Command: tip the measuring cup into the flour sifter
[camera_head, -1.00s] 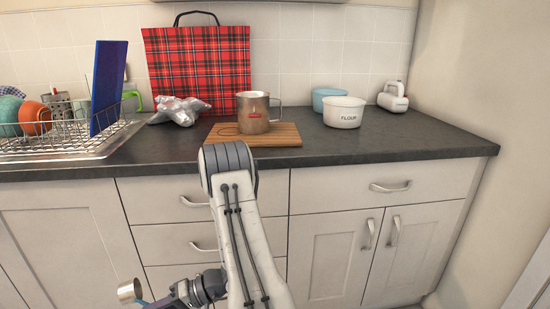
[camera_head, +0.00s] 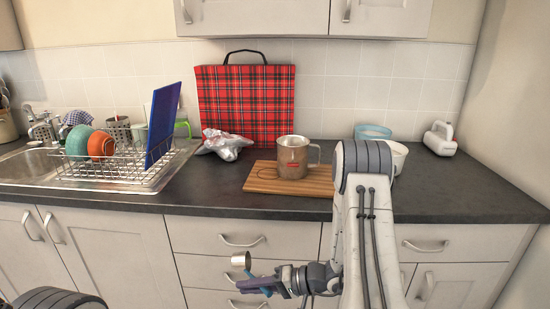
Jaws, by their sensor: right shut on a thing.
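The flour sifter (camera_head: 292,160) is a metal, mug-like can with a side handle and a small red label. It stands upright on a wooden board (camera_head: 262,184) on the counter. The measuring cup (camera_head: 241,261) is a small metal cup with a blue handle. My right gripper (camera_head: 268,285) is shut on that handle and holds the cup in front of the drawers, below counter height. The cup is well apart from the sifter, to its lower left in the picture. The cup's contents cannot be made out. My left gripper is out of view.
A red tartan bag (camera_head: 246,106) stands behind the board, with crumpled foil (camera_head: 226,144) on its left. A dish rack (camera_head: 110,172) with a blue board (camera_head: 162,124) is further left. My right arm partly hides a white bowl (camera_head: 399,157); a blue bowl (camera_head: 373,131) stands behind.

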